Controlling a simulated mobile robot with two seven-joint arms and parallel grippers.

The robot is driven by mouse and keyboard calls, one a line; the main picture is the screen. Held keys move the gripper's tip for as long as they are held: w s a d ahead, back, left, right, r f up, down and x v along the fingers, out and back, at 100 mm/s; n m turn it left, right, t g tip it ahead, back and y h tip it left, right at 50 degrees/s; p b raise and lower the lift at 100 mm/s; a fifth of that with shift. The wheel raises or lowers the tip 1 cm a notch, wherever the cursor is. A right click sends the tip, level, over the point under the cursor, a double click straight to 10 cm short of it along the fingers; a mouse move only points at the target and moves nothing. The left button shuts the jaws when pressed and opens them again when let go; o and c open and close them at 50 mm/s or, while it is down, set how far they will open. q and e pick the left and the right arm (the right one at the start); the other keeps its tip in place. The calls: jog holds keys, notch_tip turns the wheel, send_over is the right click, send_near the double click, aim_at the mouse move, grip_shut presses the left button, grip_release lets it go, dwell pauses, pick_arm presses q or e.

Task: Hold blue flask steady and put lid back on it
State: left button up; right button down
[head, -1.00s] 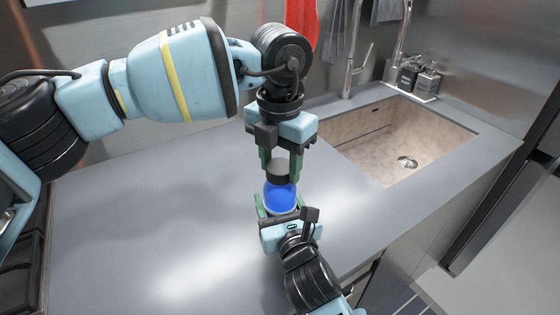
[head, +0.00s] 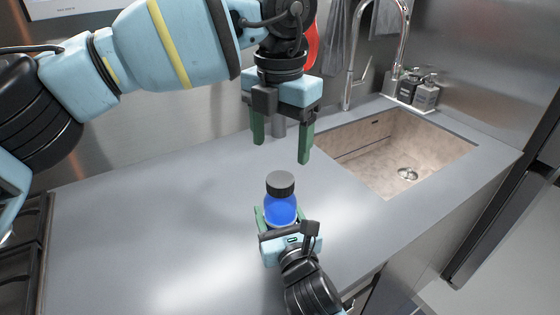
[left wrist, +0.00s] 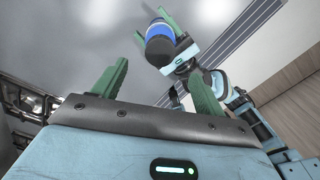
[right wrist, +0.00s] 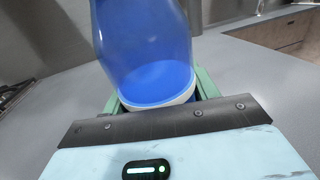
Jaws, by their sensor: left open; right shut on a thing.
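The blue flask (head: 281,209) stands upright on the counter in the head view, with its dark lid (head: 280,184) seated on top. My right gripper (head: 279,217) is shut on the flask's lower part from the near side. The right wrist view shows the blue flask body (right wrist: 150,75) close up between the green fingers. My left gripper (head: 282,145) is open and empty, above and behind the flask, apart from the lid. In the left wrist view, the dark lid (left wrist: 159,44) and blue flask (left wrist: 158,29) appear beyond the open fingers (left wrist: 157,90).
The grey counter (head: 150,220) is clear around the flask. A sink (head: 400,155) with a tap (head: 355,75) lies at the right back, with soap bottles (head: 425,92) beside it. A stove (head: 22,250) is at the left edge.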

pick_arm(q)
jog(key=shift+r, duration=2.1)
pick_arm(e)
jog(key=shift+c, duration=1.8)
grip_release()
jog(key=shift+s, duration=0.1)
pick_arm(q)
jog(key=shift+f, duration=0.45)
pick_arm(e)
jog(key=shift+v, duration=3.85)
